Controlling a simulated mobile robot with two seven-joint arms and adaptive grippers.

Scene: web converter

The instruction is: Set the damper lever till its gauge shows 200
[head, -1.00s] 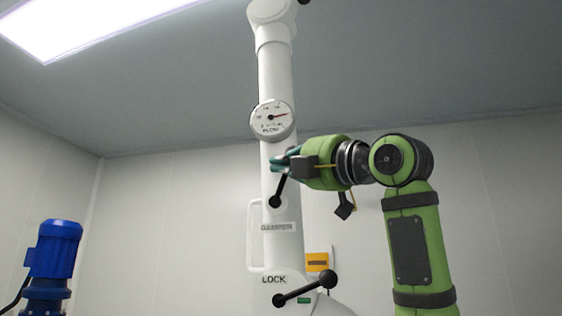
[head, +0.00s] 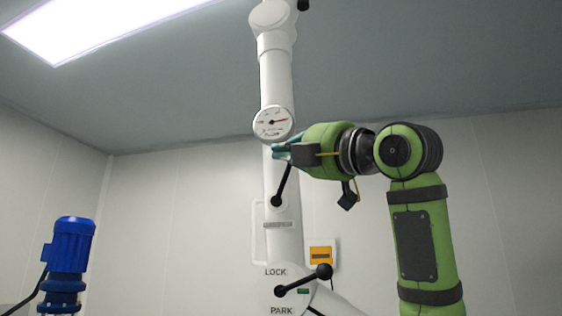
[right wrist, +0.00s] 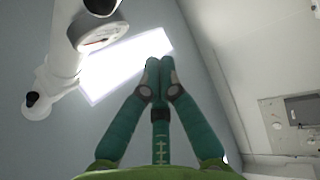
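The damper lever (head: 283,183) is a black rod pivoting on the white upright tube. It leans up and slightly right, and its upper end is hidden behind my right gripper in the head view. The round gauge (head: 273,123) sits just above, with a red needle pointing right and slightly up; its numbers are too small to read. My right gripper (head: 278,152) is in front of the tube, just below the gauge. In the right wrist view its teal fingers (right wrist: 158,72) are together with nothing visible between them. A black knob (right wrist: 102,5), perhaps the lever's, shows apart from them beside the gauge (right wrist: 98,36).
Lower on the tube is another black lever (head: 303,280) between LOCK and PARK labels. A yellow-orange panel (head: 321,254) is on the wall behind. A blue motor (head: 72,243) stands at far left. Space left of the tube is clear.

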